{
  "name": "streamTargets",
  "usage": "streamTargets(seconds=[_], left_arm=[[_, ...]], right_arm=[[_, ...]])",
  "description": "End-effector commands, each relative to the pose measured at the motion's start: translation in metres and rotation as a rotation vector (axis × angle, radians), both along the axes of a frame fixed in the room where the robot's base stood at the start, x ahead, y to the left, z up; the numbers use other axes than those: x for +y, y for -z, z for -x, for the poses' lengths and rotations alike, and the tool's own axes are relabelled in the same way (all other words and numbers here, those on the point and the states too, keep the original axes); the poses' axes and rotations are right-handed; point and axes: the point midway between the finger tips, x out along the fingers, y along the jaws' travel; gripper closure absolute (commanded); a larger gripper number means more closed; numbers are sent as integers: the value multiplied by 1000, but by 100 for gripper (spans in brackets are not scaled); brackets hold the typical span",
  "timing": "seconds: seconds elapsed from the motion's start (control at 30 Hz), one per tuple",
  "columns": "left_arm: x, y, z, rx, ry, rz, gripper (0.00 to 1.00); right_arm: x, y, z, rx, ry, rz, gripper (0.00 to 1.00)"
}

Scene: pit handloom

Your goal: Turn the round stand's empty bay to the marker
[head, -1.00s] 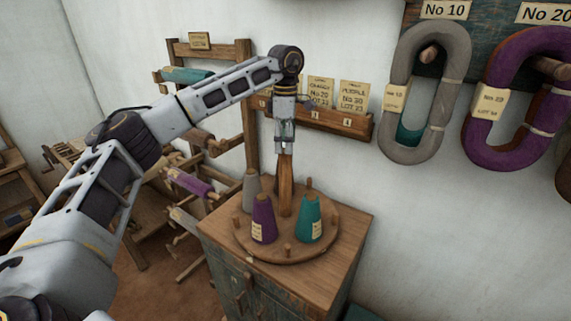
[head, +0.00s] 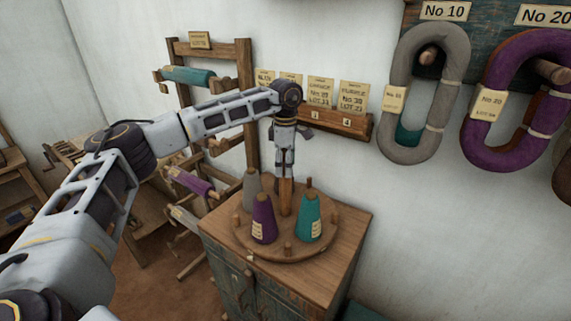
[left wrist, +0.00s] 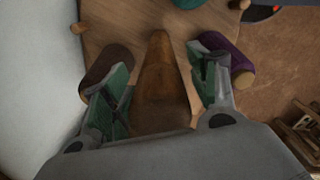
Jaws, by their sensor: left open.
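The round stand (head: 262,243) is a wooden disc on a cabinet. It carries a purple cone (head: 264,221), a teal cone (head: 309,219), a grey cone (head: 251,192) and a central wooden post (head: 285,198). Small pegs stand around its rim. My left gripper (head: 285,174) points down at the post's top, open. In the left wrist view the post (left wrist: 160,75) lies between the two spread fingers, with a visible gap each side. A small pale mark (head: 249,258) shows by the disc's front edge; I cannot tell whether it is the marker. My right gripper is not in view.
The cabinet (head: 325,262) has bare top around the disc. A wooden rack with spools (head: 188,75) stands behind left. A card shelf (head: 345,122) and hanging grey (head: 452,75) and purple (head: 487,135) yarn hanks are on the wall.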

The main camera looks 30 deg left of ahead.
Motion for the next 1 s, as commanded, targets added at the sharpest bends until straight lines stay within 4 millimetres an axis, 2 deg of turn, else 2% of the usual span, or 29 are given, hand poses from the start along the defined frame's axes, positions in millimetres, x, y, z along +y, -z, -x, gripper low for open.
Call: streamTargets(seconds=[0.07, 0.53, 1.0], left_arm=[[0, 0, 0, 0, 0, 0, 41], [0, 0, 0, 0, 0, 0, 100], [-10, -1, -5, 1, -18, 1, 100]], right_arm=[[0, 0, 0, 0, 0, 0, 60], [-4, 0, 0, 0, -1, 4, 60], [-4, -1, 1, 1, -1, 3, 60]])
